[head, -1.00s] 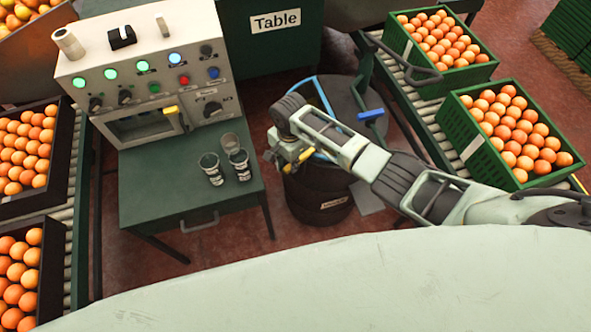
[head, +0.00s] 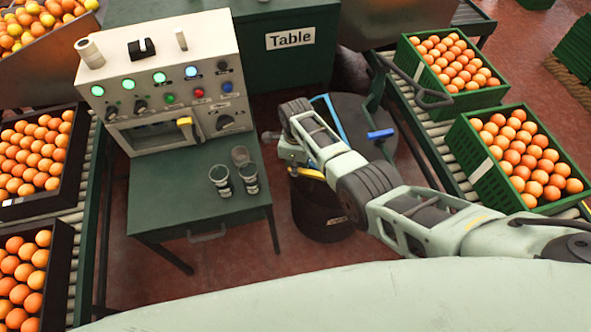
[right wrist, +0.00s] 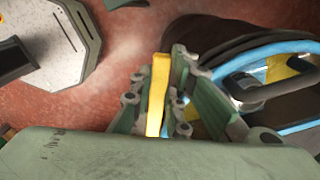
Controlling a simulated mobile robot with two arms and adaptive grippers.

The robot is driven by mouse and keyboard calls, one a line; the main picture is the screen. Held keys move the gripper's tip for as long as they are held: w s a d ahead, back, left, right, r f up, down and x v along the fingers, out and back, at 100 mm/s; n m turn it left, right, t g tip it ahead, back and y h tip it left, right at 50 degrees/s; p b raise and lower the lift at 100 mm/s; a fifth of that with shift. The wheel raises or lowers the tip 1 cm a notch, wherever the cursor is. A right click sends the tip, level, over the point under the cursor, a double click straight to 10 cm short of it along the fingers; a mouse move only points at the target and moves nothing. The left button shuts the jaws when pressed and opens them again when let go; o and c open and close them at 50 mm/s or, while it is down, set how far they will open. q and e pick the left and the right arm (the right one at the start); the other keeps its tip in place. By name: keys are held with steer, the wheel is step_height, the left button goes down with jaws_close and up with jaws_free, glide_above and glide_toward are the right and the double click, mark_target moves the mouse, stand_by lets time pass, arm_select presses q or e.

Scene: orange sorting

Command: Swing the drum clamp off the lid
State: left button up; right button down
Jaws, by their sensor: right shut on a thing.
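The dark drum (head: 322,212) stands on the floor right of the green table, its dark lid (head: 358,112) partly hidden by my right arm. Part of a blue clamp band (head: 329,108) shows at the lid's left side. In the right wrist view, blue band (right wrist: 262,50) curves over the dark drum at the right. My right gripper (head: 292,165) is at the drum's near left side. In the right wrist view its fingers (right wrist: 160,88) are shut on a yellow bar (right wrist: 158,90), apparently the clamp's lever. Whether the bar joins the band is hidden. My left gripper is out of view.
A roller conveyor (head: 425,135) with orange crates (head: 465,180) runs on the right.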

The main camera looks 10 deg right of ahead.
steer(key=shift+w+d+r+m+b, duration=0.1)
steer(key=shift+w+d+m+b, duration=0.1)
steer(key=shift+w+m, duration=0.3)
steer(key=shift+w+d+r+m+b, duration=0.1)
steer(key=shift+w+d+m, duration=0.15)
steer(key=shift+m, duration=0.45)
steer(key=c, duration=1.6)
jaws_free()
steer(key=shift+f, duration=0.1)
steer(key=shift+s, duration=0.1)
step_height(320, 180, up, 12)
steer(key=shift+f, duration=0.1)
